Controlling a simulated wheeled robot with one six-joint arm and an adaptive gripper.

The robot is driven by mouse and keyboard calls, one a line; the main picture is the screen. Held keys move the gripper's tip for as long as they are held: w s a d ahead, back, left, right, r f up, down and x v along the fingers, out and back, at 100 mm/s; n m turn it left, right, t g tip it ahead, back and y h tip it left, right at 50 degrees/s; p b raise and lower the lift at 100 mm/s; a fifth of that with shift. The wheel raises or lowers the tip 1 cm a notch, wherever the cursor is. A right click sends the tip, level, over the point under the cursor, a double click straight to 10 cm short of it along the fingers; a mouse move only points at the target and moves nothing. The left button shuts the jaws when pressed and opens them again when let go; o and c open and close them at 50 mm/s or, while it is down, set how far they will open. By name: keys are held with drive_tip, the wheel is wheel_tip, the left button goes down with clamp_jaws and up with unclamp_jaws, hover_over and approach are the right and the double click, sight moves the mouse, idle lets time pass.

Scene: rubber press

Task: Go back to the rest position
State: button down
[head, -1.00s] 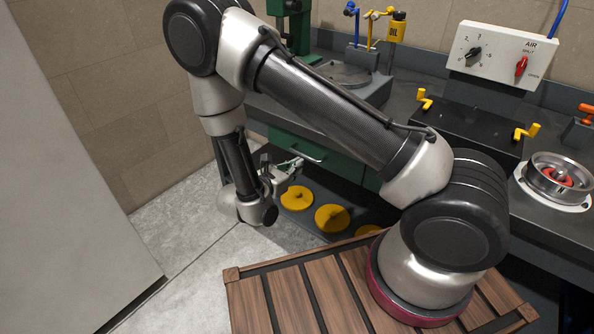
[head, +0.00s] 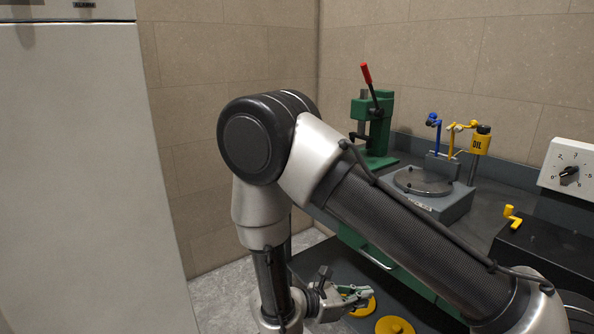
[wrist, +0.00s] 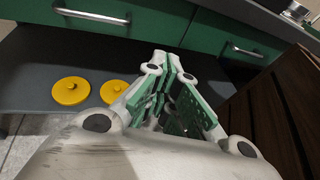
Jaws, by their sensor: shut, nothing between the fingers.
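My gripper (head: 350,293) is low in the head view, in front of the green drawer cabinet and beside the yellow discs on the low shelf. In the wrist view my gripper (wrist: 172,65) shows its green-padded fingers together at the tips, with nothing between them. My arm is folded, with its elbow high and its forearm hanging down.
Yellow discs (wrist: 71,91) lie on the dark low shelf (wrist: 40,60), below green drawers (wrist: 150,22). A brown wooden surface (wrist: 285,110) is close on the right. The bench holds a green press (head: 378,125) and an oil stand (head: 480,140). A pale cabinet (head: 85,180) stands left.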

drive_tip(key=s+d+r+m+y, duration=0.4)
drive_tip(key=d+r+m, duration=0.2)
drive_tip(key=r, duration=0.4)
drive_tip(key=s+d+r+m+y, duration=0.5)
drive_tip(key=d+r+m, duration=0.2)
drive_tip(key=r+m, duration=0.2)
drive_tip(key=s+d+r+m+y, duration=0.4)
drive_tip(key=d+r+m, duration=0.2)
drive_tip(key=r, duration=0.6)
drive_tip(key=shift+s+d+r+m+g+y, duration=0.15)
drive_tip(key=shift+d+r+m+g+y, duration=0.2)
drive_tip(key=shift+m, duration=0.35)
